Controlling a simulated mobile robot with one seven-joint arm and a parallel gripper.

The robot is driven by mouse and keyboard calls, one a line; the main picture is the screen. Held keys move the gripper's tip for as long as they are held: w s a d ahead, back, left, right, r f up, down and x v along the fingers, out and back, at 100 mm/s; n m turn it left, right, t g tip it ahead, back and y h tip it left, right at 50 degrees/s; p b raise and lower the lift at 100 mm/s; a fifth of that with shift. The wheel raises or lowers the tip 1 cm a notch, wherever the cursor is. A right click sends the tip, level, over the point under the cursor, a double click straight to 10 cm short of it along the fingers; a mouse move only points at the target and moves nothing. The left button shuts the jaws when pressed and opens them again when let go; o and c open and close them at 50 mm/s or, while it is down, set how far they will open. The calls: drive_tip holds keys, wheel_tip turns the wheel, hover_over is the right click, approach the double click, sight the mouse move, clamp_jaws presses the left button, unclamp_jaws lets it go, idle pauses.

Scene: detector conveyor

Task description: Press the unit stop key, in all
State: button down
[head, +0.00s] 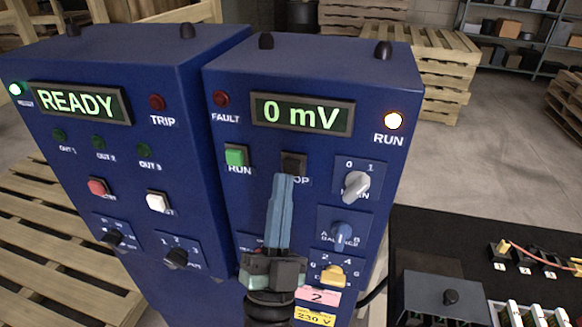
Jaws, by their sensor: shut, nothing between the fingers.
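The right blue unit (320,80) shows "0 mV" on its display (302,115). I cannot tell whether the tips touch the key.
On the right unit are a grey 0/1 knob (355,186), a blue knob (341,236) and a yellow knob (333,274). The left blue unit (150,60) reads READY. A black bench (440,235) with parts is at right. Wooden pallets (435,60) stand behind.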

drive_tip(key=shift+w, duration=0.1)
drive_tip(key=shift+w+d+b, duration=0.15)
drive_tip(key=shift+w+b, duration=0.15)
drive_tip(key=shift+w+d+b, duration=0.15)
drive_tip(key=shift+w+b, duration=0.25)
drive_tip(key=shift+w, duration=0.05)
idle(0.7)
drive_tip(key=shift+s, duration=0.1)
drive_tip(key=shift+s+a, duration=0.3)
drive_tip(key=shift+s, duration=0.5)
drive_tip(key=s, duration=0.1)
drive_tip(key=s+a+p, duration=0.1)
drive_tip(key=s, duration=0.2)
drive_tip(key=shift+s+a+p, duration=0.25)
drive_tip(key=shift+s+p, duration=0.05)
drive_tip(key=shift+s, duration=0.05)
idle(0.5)
